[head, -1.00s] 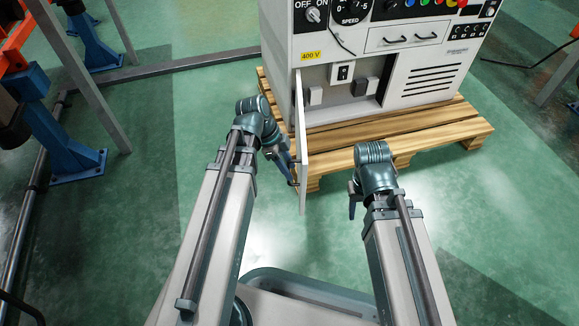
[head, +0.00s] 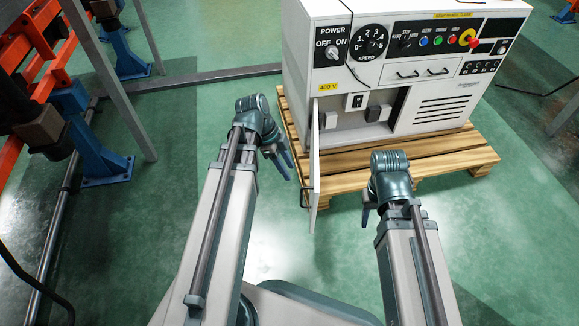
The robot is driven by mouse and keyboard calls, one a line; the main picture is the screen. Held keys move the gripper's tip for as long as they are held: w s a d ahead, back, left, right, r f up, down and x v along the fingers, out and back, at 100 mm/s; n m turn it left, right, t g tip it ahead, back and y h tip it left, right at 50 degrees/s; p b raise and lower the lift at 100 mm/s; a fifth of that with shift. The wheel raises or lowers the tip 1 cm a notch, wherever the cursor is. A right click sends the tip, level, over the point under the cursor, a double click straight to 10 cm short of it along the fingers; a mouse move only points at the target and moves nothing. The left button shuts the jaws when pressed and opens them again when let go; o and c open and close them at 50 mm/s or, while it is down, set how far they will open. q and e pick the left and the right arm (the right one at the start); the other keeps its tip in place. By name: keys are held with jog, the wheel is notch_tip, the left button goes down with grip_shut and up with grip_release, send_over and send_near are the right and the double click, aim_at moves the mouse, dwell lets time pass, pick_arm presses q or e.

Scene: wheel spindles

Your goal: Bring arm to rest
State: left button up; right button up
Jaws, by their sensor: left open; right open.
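My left gripper (head: 287,164) is at the end of the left arm, just left of the cabinet's open door. Its blue fingers are apart and hold nothing. A small gap separates it from the door. My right gripper (head: 366,214) hangs below the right wrist, partly hidden by it, in front of the pallet. It is open and I see nothing in it. The white door (head: 315,170) stands open toward me, seen nearly edge-on, with a dark handle (head: 305,197) on its left side.
The white control cabinet (head: 440,112) with knobs and buttons stands on a wooden pallet (head: 440,155). An orange and blue rack (head: 100,150) is at the left. A grey rail (head: 200,76) crosses the floor behind. The green floor between the rack and my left arm is clear.

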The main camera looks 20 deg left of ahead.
dwell(0.6)
pick_arm(q)
jog(key=s+d+n+y, duration=0.35)
jog(key=d+n, duration=0.25)
jog(key=d, duration=0.2)
jog(key=s+d+n+y, duration=0.2)
jog(key=s+d+n, duration=0.2)
jog(key=d+n, duration=0.25)
notch_tip(320, 180, up, 37)
jog(key=p, duration=3.8)
jog(key=shift+d+r+g+p, duration=0.15)
jog(key=shift+d+g+p, duration=0.2)
jog(key=shift+d, duration=0.1)
pick_arm(e)
notch_tip(320, 180, up, 39)
jog(key=shift+s+a+f, duration=0.1)
jog(key=shift+s+f, duration=0.05)
jog(key=shift+f, duration=0.05)
